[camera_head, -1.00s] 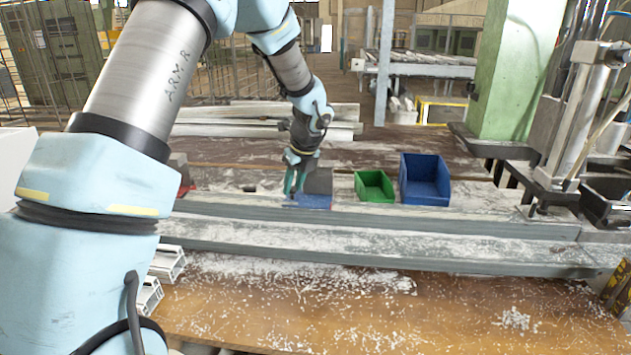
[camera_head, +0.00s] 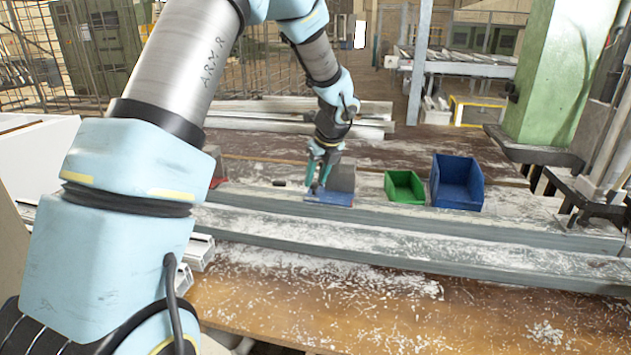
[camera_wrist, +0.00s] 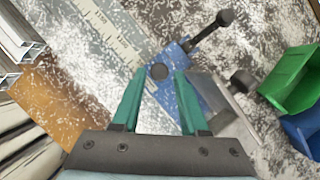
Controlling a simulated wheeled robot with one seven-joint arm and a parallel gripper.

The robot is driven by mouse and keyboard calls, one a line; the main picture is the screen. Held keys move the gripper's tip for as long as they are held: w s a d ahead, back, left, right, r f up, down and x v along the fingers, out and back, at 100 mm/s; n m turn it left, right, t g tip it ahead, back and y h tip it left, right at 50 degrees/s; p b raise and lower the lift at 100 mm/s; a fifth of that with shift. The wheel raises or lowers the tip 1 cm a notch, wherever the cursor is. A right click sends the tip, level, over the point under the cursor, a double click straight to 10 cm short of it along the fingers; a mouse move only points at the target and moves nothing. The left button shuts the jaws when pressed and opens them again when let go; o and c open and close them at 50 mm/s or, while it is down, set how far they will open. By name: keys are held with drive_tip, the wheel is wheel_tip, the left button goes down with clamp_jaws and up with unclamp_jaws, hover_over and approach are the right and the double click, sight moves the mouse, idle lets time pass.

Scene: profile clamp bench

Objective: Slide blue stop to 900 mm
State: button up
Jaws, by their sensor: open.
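The blue stop (camera_head: 330,199) sits on the long grey rail, with an upright grey plate (camera_head: 342,178) at its right. In the wrist view the blue stop (camera_wrist: 186,103) has a round dark knob on top and a black-handled lever reaching to the upper right. My gripper (camera_head: 314,187) is down at the stop. In the wrist view my gripper (camera_wrist: 157,80) has its green fingers apart, with part of the stop between and beneath the tips. I cannot tell whether they touch it. A ruler strip (camera_wrist: 112,35) runs along the rail; its numbers are not clearly readable.
A green bin (camera_head: 404,187) and a larger blue bin (camera_head: 457,183) stand behind the rail, right of the stop. A green column (camera_head: 550,80) rises at the right. Pale shavings cover the bench (camera_head: 330,310). Profile ends (camera_wrist: 20,45) show at the left in the wrist view.

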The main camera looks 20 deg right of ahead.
drive_tip(key=a+b+v, duration=0.1)
drive_tip(key=v, duration=0.8)
drive_tip(key=shift+d+r+b, duration=0.2)
drive_tip(key=shift+d+b, duration=0.2)
drive_tip(key=shift+d, duration=0.1)
drive_tip(key=shift+s, duration=0.15)
drive_tip(key=s+a+f+n+g, duration=0.1)
drive_tip(key=s+a+f+n, duration=0.1)
drive_tip(key=s+a+n, duration=0.3)
drive_tip(key=s+a+f+n+h, duration=0.1)
drive_tip(key=s+a+f+n, duration=0.2)
drive_tip(key=a+n, duration=1.1)
drive_tip(key=s+a+f+n+g, duration=0.1)
drive_tip(key=s+a+f+n, duration=0.1)
drive_tip(key=s+a+n, duration=0.6)
drive_tip(key=a+n, duration=0.1)
drive_tip(key=n, duration=0.3)
drive_tip(key=shift+s+a+f+n+g, duration=0.25)
drive_tip(key=shift+s+f+n+g, duration=0.05)
drive_tip(key=shift+f+n, duration=0.1)
